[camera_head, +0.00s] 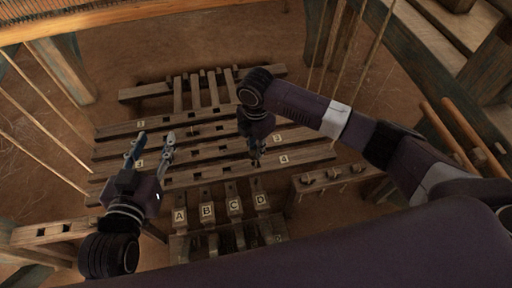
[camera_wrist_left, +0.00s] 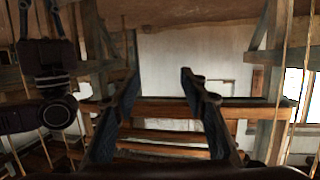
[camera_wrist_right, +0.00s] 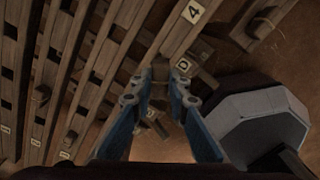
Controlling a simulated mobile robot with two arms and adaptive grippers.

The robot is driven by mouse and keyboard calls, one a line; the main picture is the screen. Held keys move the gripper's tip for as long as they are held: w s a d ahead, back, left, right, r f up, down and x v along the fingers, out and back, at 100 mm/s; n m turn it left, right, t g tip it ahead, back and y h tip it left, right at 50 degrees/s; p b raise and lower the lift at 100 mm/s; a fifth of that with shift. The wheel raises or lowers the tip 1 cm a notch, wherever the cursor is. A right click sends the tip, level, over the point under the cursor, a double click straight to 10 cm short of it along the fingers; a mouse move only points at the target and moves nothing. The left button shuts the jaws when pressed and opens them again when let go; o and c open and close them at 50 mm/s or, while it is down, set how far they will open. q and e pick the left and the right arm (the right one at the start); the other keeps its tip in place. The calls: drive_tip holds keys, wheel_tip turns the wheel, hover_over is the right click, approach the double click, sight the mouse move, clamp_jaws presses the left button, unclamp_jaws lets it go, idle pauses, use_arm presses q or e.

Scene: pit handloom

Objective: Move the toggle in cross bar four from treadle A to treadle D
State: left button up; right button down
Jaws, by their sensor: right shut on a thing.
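Cross bar four (camera_head: 312,154), a slotted wooden bar labelled 4, is the nearest of the labelled bars; it also shows in the right wrist view (camera_wrist_right: 176,38). Treadle A (camera_head: 180,216) and treadle D (camera_head: 262,200) are in the row in front of it. My right gripper (camera_head: 256,158) is at cross bar four, in line with treadle D. In the right wrist view its fingers are shut on a small wooden toggle (camera_wrist_right: 160,72), beside the D label. Whether the toggle sits in a slot is unclear. My left gripper (camera_head: 154,139) is open and empty above the left part of the bars.
Treadles B (camera_head: 207,210) and C (camera_head: 235,205) lie between A and D. A wooden rack (camera_head: 318,186) with several pegs stands right of the treadles. Cords hang at both sides, and a loom beam (camera_head: 120,16) crosses the top.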

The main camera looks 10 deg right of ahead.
drive_tip(key=shift+f+b, duration=0.3)
drive_tip(key=shift+b, duration=0.05)
drive_tip(key=shift+f, duration=0.25)
drive_tip(key=shift+f+b, duration=0.2)
drive_tip(key=shift+b, duration=0.35)
drive_tip(key=shift+f+b, duration=0.25)
drive_tip(key=shift+b, duration=0.1)
drive_tip(key=shift+f+b, duration=0.35)
drive_tip(key=shift+f, duration=1)
use_arm(q)
drive_tip(key=s+d+r+t+h, duration=0.1)
drive_tip(key=r+t, duration=0.4)
drive_tip(key=r, duration=0.4)
drive_tip(key=s+r+t+h, duration=0.2)
drive_tip(key=r+t, duration=0.3)
drive_tip(key=r, duration=0.4)
drive_tip(key=shift+d+r, duration=0.35)
use_arm(e)
drive_tip(key=shift+f, duration=0.95)
drive_tip(key=c, duration=1.8)
unclamp_jaws()
